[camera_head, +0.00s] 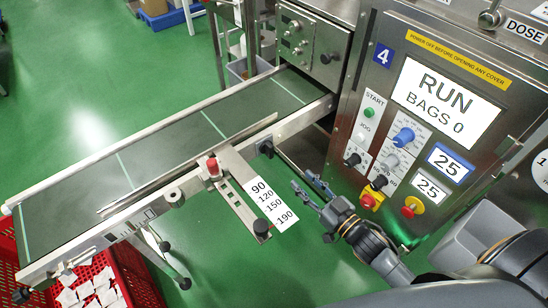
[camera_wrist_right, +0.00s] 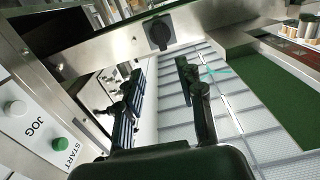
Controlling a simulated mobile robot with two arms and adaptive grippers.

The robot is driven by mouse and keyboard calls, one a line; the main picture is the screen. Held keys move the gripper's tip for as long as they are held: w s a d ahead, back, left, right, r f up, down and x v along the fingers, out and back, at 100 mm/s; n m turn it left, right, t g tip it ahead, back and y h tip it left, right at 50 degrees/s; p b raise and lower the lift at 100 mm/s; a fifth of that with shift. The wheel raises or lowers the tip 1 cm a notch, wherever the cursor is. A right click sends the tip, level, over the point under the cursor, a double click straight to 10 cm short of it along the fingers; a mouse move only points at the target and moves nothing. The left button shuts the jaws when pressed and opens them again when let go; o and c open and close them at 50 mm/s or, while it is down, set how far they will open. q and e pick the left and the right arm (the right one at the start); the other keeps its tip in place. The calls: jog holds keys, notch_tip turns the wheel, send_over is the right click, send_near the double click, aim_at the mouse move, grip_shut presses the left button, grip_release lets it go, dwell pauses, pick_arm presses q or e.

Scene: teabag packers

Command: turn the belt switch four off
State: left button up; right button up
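The belt switch (camera_head: 266,149) is a black rotary knob on the side rail of the conveyor (camera_head: 150,150), near the machine marked 4 (camera_head: 383,56). It also shows large in the right wrist view as a black switch (camera_wrist_right: 158,33) on the metal rail; I cannot tell its setting for sure. My right gripper (camera_head: 304,179) is to the right of and in front of the switch, apart from it. In the wrist view its two dark fingers (camera_wrist_right: 160,68) are spread with nothing between them, and the switch lies beyond the tips. My left gripper is not in view.
The control panel, with a RUN display (camera_head: 445,95), a START button (camera_head: 369,112) and a red-yellow stop button (camera_head: 412,206), stands close right. A guide bracket with a number scale (camera_head: 271,203) juts from the conveyor. A red crate (camera_head: 140,281) holds white teabags below.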

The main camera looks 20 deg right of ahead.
aim_at(272, 150)
jog(key=x, duration=0.9)
jog(key=b+x, duration=0.1)
jog(key=x, duration=0.3)
jog(key=shift+w+a+r, duration=0.25)
jog(key=shift+w+r, duration=0.1)
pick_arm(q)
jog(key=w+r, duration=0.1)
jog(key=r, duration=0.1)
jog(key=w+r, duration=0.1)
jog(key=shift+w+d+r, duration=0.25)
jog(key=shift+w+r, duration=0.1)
pick_arm(e)
grip_shut()
